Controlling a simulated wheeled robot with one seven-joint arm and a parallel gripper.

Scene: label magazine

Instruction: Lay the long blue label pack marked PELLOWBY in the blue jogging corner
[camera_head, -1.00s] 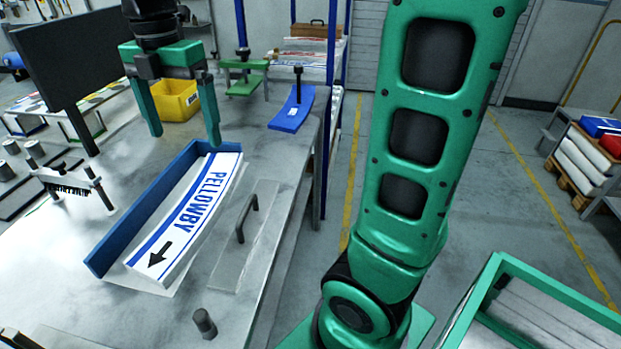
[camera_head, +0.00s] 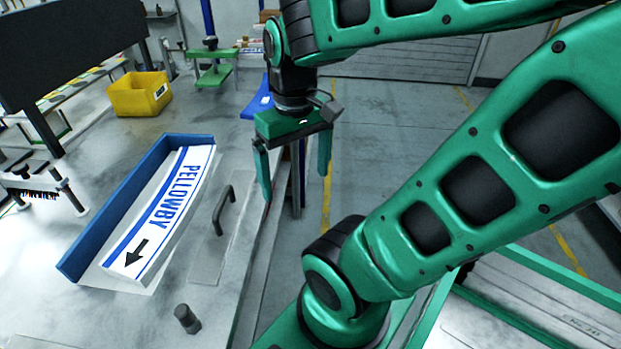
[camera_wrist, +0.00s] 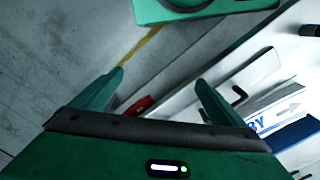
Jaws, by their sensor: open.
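The long white label pack with blue stripes, marked PELLOWBY (camera_head: 163,208), lies along the inside of the blue jogging corner (camera_head: 118,213) on the table. An arrow on it points to the near left. A pale sheet shows under its edge. In the wrist view, part of the pack (camera_wrist: 272,113) and the blue corner (camera_wrist: 296,134) show at the right. My gripper (camera_head: 294,192) is open and empty, to the right of the pack and apart from it, around the table's right edge. Its fingers also show in the wrist view (camera_wrist: 157,88).
A flat plate with a dark handle (camera_head: 222,210) lies right of the pack. A dark peg (camera_head: 187,319) stands near the front. A yellow bin (camera_head: 138,94) and a blue curved piece (camera_head: 258,101) are at the back. Open floor (camera_head: 370,130) lies beyond the table's right edge.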

